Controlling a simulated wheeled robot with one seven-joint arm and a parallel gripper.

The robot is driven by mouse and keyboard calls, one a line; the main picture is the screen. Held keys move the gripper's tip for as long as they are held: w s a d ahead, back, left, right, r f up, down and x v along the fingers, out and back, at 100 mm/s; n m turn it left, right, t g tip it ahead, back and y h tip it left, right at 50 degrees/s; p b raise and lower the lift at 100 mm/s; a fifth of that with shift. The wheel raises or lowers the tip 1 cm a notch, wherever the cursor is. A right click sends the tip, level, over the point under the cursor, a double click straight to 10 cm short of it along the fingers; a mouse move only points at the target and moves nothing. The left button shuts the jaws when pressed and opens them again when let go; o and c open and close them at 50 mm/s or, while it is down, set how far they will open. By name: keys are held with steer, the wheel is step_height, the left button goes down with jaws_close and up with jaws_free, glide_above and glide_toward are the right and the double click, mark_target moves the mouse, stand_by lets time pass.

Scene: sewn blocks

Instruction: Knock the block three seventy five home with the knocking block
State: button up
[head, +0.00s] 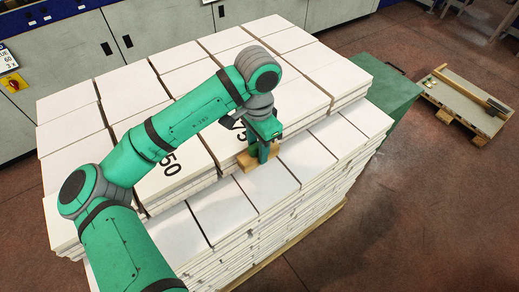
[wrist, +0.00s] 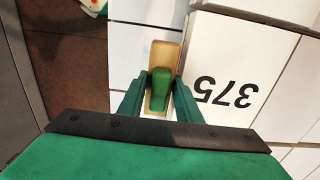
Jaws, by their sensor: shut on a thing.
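The white block marked 375 (wrist: 226,72) lies in the stack, its number upside down in the wrist view. In the head view the 375 block (head: 224,141) is partly hidden by my arm. The knocking block (wrist: 164,53) is tan wood with a green handle; it also shows in the head view (head: 245,163). It sits along the side of the 375 block, above the lower front row. I cannot tell whether the two touch. My gripper (wrist: 160,88) is shut on the green handle; in the head view my gripper (head: 263,150) points down.
The white stack (head: 245,205) has a lower front row and higher rows behind. A block marked 50 in its visible digits (head: 170,185) lies left of the 375 block. A green box (head: 385,95) and a low pallet (head: 455,105) stand to the right. Grey cabinets line the back.

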steer(key=shift+w+a, duration=0.35)
steer(key=shift+w, duration=0.15)
steer(key=shift+s, duration=0.1)
steer(key=shift+s+d, duration=0.85)
steer(key=shift+s, duration=0.3)
steer(key=shift+r, duration=4.05)
